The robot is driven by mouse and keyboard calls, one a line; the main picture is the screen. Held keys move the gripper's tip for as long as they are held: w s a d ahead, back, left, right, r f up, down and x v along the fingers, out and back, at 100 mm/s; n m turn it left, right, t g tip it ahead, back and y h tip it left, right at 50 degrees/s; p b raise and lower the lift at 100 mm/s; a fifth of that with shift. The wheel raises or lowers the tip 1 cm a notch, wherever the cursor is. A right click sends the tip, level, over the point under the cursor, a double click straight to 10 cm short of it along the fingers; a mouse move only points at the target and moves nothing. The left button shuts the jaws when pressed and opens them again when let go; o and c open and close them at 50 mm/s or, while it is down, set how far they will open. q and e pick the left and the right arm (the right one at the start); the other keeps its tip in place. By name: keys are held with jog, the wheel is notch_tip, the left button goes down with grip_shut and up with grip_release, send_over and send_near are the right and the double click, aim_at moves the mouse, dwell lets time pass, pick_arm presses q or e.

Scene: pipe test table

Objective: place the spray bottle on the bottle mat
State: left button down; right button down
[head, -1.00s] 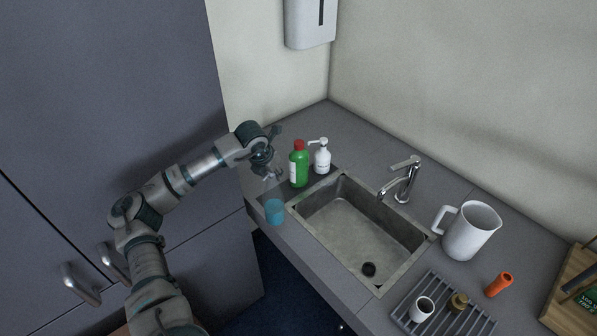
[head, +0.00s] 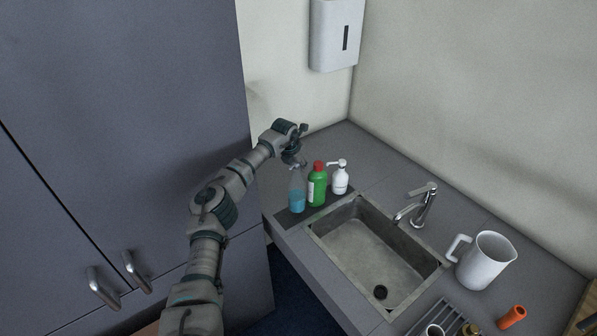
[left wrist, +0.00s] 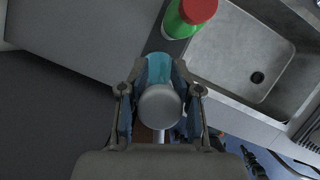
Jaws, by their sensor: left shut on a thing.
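The spray bottle (head: 297,200) is clear with blue liquid and stands close to upright at the left end of the dark bottle mat (head: 290,220). Whether its base touches the mat or hangs just above it I cannot tell. My left gripper (head: 296,161) is shut on the bottle's upper part. In the left wrist view the left gripper's fingers (left wrist: 160,92) lie on both sides of the bottle, with its blue body (left wrist: 158,66) beyond its grey top.
A green bottle with a red cap (head: 317,188) stands close to the right of the spray bottle, with a white pump bottle (head: 340,181) beyond it. The sink (head: 362,280) lies to the right. The counter's front edge is near the mat.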

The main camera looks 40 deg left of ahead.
pick_arm(q)
jog(key=shift+f+p, duration=0.5)
jog(key=shift+f, duration=1.25)
jog(key=c, duration=0.8)
grip_release()
jog(key=shift+r, duration=0.1)
jog(key=b+v, duration=0.2)
jog(key=v, duration=0.9)
jog(key=shift+s+r, duration=0.2)
jog(key=shift+r, duration=0.15)
